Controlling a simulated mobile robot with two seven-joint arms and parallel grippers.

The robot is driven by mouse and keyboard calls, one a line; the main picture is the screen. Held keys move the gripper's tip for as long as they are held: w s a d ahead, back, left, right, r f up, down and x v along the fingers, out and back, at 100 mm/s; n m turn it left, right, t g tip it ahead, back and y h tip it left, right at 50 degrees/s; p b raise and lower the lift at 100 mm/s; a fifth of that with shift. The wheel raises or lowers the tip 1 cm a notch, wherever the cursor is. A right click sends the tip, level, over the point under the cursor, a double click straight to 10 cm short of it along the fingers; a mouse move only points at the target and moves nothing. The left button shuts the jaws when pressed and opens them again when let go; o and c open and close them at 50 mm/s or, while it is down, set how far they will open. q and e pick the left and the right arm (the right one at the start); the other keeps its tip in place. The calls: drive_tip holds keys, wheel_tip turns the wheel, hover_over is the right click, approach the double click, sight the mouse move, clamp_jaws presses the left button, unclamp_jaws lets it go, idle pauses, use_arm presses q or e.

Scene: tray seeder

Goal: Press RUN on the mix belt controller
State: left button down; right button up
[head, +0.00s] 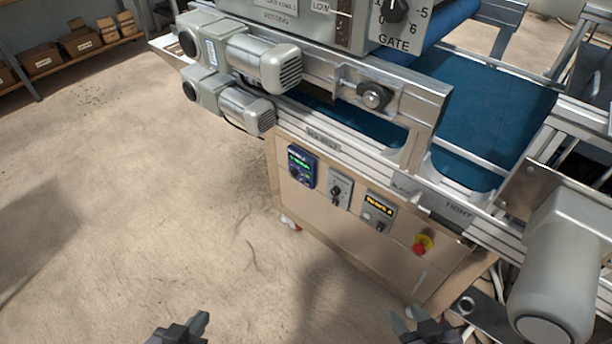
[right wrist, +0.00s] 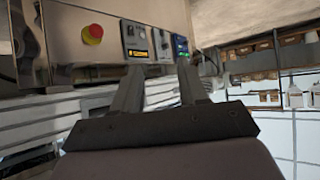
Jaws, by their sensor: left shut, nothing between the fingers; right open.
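A tan cabinet front (head: 345,235) under the conveyor carries several controls. At its left is a blue controller (head: 302,166) with a green display; it also shows in the right wrist view (right wrist: 181,46). Beside it are a grey switch plate (head: 339,190) with a dark knob and a grey controller (head: 378,211) with an amber display, also in the right wrist view (right wrist: 138,42). I cannot read which button is RUN. My left gripper (head: 203,320) is shut and empty, low and apart from the panel. My right gripper (head: 416,320) is open and empty, its fingers (right wrist: 158,78) below the controls.
A red emergency button (head: 422,243) on a yellow base sticks out right of the controls, also in the right wrist view (right wrist: 92,34). Grey motors (head: 262,62) overhang at upper left, and a large grey motor (head: 560,260) stands at right. The floor at left is clear.

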clamp_jaws()
idle(1.7)
